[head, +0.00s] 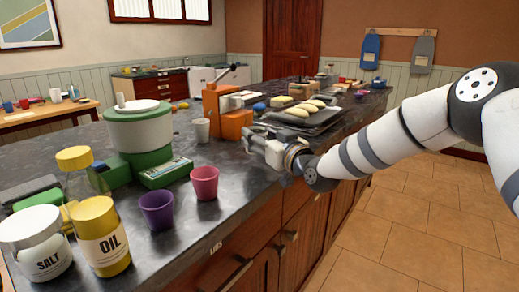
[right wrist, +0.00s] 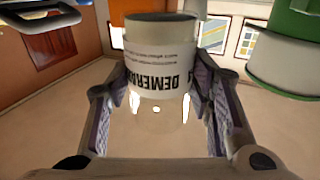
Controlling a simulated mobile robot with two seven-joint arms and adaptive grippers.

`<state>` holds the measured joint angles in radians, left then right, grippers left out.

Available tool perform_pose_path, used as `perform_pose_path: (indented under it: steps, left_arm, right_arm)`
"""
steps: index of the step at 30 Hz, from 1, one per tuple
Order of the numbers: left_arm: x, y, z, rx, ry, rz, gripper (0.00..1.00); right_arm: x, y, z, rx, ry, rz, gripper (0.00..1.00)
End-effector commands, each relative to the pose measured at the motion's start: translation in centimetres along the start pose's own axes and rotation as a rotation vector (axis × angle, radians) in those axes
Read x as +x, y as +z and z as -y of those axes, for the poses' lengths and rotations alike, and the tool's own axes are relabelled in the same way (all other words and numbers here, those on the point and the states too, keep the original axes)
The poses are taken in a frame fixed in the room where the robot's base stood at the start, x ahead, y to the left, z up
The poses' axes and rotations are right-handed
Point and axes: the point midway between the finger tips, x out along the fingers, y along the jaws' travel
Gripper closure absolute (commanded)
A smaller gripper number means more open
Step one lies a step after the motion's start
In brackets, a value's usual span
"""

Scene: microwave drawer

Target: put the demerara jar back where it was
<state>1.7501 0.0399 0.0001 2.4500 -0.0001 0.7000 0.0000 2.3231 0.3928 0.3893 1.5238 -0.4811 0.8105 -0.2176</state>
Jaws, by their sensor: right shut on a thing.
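The demerara jar (right wrist: 160,65) fills the middle of the right wrist view. It has a white label with dark DEMERARA lettering, a grey-brown end at the top of the picture and a pale, glassy part below. My right gripper (right wrist: 157,110) is shut on it, with one ridged finger on each side. In the head view my right gripper (head: 268,147) is over the near edge of the dark counter (head: 235,192), beside the orange machine. I cannot make out the jar clearly there. My left gripper is not in view.
The orange machine (head: 234,122) and a tray of yellow loaves (head: 318,118) stand close behind the gripper. A white cup (head: 201,131), pink cup (head: 204,183), purple cup (head: 157,210), salt jar (head: 40,250) and oil jar (head: 102,240) stand left. The counter's front strip right of the pink cup is clear.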

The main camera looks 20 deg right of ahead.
Motion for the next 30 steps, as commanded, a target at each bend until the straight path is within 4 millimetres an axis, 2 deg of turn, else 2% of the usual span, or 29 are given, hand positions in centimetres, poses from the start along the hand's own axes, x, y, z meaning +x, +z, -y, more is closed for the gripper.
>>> perform_pose_path:
  steps: [1,3,14,15,18,28,30]
  left_arm:
    - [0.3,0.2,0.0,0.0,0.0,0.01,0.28]
    - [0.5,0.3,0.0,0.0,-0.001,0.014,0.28]
    - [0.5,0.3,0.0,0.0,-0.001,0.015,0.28]
    - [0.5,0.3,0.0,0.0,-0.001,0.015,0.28]
    - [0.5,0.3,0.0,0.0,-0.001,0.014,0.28]
    - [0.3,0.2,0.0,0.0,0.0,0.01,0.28]
    - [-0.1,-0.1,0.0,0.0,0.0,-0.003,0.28]
  right_arm:
    - [-0.1,2.0,0.0,0.003,0.0,0.014,0.84]
    - [-0.1,3.1,0.0,0.002,-0.001,0.012,0.84]
    - [-0.2,3.3,0.0,0.0,-0.001,0.006,0.84]
    - [-0.2,3.4,0.0,0.0,-0.001,0.006,0.51]
    - [-0.2,3.3,0.0,0.0,-0.001,0.006,0.33]
    - [-0.2,2.8,0.0,0.0,0.0,0.003,0.33]
    - [-1.0,2.5,0.0,-0.001,0.0,0.004,0.33]
